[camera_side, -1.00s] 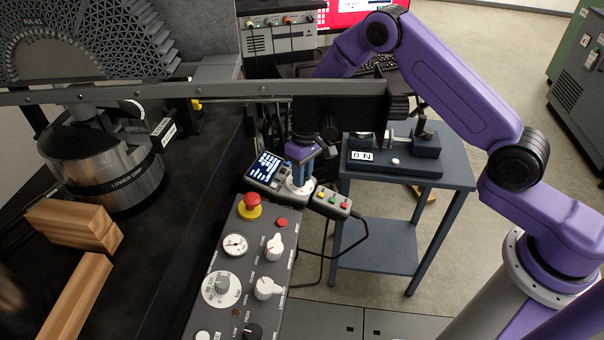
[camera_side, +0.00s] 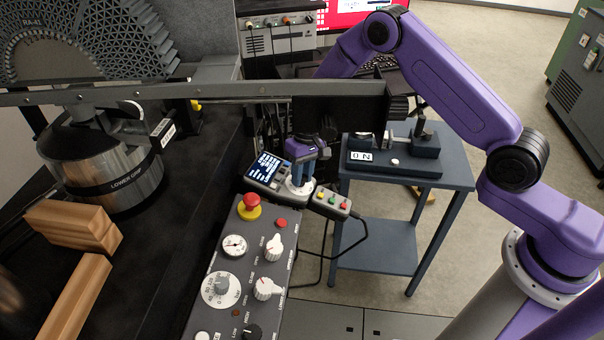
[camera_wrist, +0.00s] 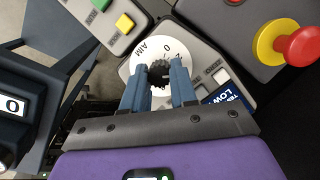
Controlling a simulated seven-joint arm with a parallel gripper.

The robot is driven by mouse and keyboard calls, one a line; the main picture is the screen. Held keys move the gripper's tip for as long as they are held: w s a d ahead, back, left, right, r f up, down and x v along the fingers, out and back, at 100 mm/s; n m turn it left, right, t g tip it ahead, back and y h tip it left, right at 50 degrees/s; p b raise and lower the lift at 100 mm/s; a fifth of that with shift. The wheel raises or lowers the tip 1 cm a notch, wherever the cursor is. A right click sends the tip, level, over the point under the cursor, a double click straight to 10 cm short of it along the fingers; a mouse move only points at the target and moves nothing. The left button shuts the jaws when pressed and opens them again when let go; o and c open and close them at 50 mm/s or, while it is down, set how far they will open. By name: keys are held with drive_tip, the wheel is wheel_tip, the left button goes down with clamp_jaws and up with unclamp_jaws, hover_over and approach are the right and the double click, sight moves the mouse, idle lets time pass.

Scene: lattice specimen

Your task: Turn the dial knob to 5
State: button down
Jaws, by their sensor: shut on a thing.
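My gripper (camera_wrist: 160,76) is shut on the knob, one blue finger on each side. In the side view my gripper (camera_side: 301,176) comes down from above onto the white dial plate (camera_side: 291,192), and its fingers hide the knob. I cannot tell which number the knob points to.
The dial is on a small control unit with a lit screen (camera_side: 265,167) and a button box (camera_side: 330,203) beside it. A red emergency button (camera_side: 250,203) stands up nearby on a grey panel (camera_side: 262,222). A blue side table (camera_side: 455,175) is to the right.

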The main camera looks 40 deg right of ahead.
drive_tip(key=c, duration=0.9)
unclamp_jaws()
drive_tip(key=d+r, duration=0.1)
drive_tip(key=r, duration=0.4)
drive_tip(key=w+d+r, duration=0.1)
drive_tip(key=r, duration=0.5)
drive_tip(key=d+r, duration=0.1)
drive_tip(key=r, duration=0.5)
drive_tip(key=shift+w+d+r, duration=0.1)
drive_tip(key=shift+w+d, duration=0.05)
drive_tip(key=shift+w, duration=0.05)
